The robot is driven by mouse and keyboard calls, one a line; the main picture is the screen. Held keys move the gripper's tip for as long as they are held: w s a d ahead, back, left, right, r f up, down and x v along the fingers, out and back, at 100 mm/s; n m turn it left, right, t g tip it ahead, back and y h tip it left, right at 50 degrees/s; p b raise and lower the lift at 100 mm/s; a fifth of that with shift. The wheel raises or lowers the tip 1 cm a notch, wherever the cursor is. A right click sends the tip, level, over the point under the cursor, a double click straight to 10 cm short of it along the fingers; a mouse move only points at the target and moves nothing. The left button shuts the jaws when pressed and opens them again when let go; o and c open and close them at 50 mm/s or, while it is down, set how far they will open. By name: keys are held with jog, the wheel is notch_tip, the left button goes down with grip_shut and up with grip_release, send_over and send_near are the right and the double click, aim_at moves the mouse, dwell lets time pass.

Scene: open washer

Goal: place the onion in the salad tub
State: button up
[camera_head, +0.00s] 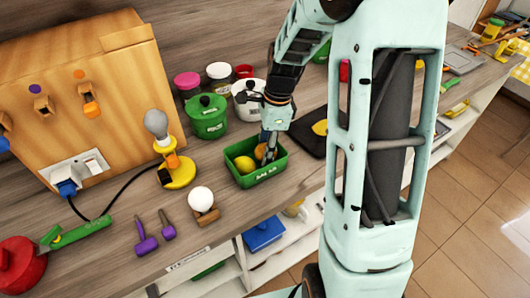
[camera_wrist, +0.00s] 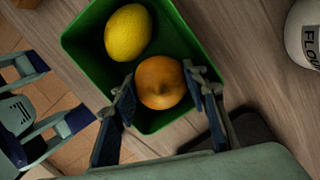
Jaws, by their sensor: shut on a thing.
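The onion (camera_wrist: 160,82) is round and orange-brown. In the wrist view it sits between my gripper's two fingers, over or inside the green salad tub (camera_wrist: 85,45). My gripper (camera_wrist: 165,95) is shut on it. In the head view the onion (camera_head: 261,152) shows at the right end of the tub (camera_head: 262,179), below my gripper (camera_head: 268,143). A yellow lemon (camera_wrist: 128,32) lies in the tub beside the onion; it also shows in the head view (camera_head: 244,164). I cannot tell whether the onion touches the tub's floor.
A lidded green pot (camera_head: 208,118) and a white flour canister (camera_head: 249,100) stand behind the tub. A dark board (camera_head: 308,133) lies to its right. A white ball on a wooden stand (camera_head: 201,200) and a lamp on a yellow base (camera_head: 176,172) stand to its left.

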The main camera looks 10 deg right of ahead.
jog(key=shift+w+f, duration=0.1)
jog(key=shift+f, duration=0.8)
jog(key=shift+f, duration=0.2)
jog(key=o, duration=1)
jog(key=shift+o, duration=0.2)
jog(key=shift+r, duration=0.15)
jog(key=r, duration=0.4)
jog(key=d+r, duration=0.1)
jog(key=r, duration=0.7)
jog(key=shift+d, duration=0.4)
